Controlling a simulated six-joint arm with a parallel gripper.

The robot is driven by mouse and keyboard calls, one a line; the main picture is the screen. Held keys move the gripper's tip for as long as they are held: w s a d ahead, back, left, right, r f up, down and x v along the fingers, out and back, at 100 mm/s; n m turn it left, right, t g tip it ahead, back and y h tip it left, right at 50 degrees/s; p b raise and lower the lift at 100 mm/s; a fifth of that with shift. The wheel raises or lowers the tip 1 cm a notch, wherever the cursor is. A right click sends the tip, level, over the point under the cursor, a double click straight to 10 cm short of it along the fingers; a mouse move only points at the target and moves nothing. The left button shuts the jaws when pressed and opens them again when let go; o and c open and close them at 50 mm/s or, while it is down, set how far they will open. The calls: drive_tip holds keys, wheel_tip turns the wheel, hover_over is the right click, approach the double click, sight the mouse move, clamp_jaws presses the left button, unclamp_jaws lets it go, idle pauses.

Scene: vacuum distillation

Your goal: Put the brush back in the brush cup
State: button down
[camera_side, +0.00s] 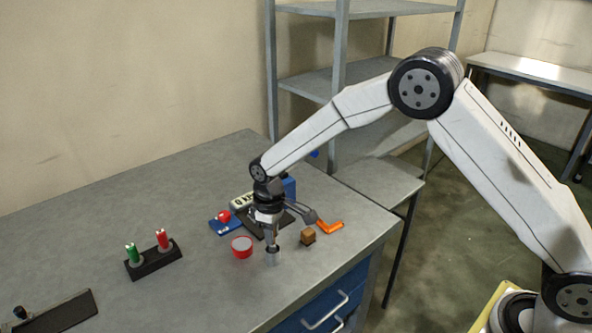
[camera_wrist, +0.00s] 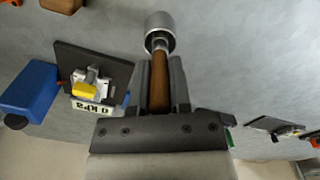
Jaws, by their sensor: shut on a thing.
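My gripper (camera_wrist: 160,62) points down and is shut on the brown wooden handle of the brush (camera_wrist: 159,85), which runs lengthwise between the fingers in the wrist view. A grey metal cylinder, which looks like the brush cup (camera_wrist: 160,20), is at the handle's far end. The handle's end meets the cup's dark opening; how deep it reaches is hidden. In the side view my gripper (camera_side: 271,236) is directly above the small grey cup (camera_side: 272,259), which stands on the bench. The bristles are not visible.
A kPa gauge (camera_side: 241,202) is behind. A rack with green and red items (camera_side: 153,262) stands left.

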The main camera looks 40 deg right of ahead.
drive_tip(key=shift+f, duration=1.05)
idle(1.9)
unclamp_jaws()
drive_tip(key=shift+r, duration=0.3)
idle(0.5)
drive_tip(key=shift+r, duration=3.25)
